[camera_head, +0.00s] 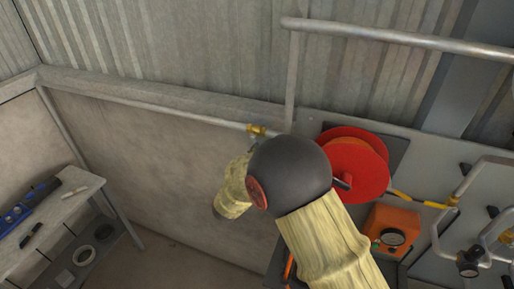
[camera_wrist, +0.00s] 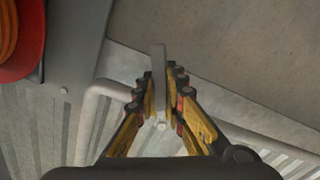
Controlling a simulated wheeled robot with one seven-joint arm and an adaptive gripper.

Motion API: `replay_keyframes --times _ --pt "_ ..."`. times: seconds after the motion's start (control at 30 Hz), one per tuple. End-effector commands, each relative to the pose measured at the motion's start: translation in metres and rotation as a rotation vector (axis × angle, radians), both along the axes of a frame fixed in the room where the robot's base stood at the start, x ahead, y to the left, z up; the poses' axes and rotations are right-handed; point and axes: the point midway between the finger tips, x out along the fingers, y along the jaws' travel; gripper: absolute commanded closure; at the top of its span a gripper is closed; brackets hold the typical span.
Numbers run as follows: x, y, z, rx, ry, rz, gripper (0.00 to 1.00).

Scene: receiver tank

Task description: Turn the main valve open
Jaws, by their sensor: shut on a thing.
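A brass valve body (camera_head: 257,130) sits on the horizontal grey pipe along the wall. In the wrist view, a flat grey lever (camera_wrist: 158,75) stands upright between the fingers of my gripper (camera_wrist: 160,95). The fingers are closed on the lever from both sides, and its upper end sticks out past the fingertips. In the head view, my gripper is mostly hidden behind my own arm, close below the brass valve. The lever cannot be made out there.
A red hose reel (camera_head: 360,165) and an orange box with a gauge (camera_head: 393,230) are right of my arm. More pipes run at the far right. A table (camera_head: 85,190) with tools stands at the left. The wall between table and arm is clear.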

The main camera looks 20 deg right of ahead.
Motion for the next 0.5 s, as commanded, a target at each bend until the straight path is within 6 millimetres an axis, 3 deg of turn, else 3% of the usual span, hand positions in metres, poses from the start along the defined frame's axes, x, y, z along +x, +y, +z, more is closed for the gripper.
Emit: replay_keyframes --times 0.5 --pt "-0.0019 -0.0026 0.0029 -0.060 0.041 0.000 1.00"
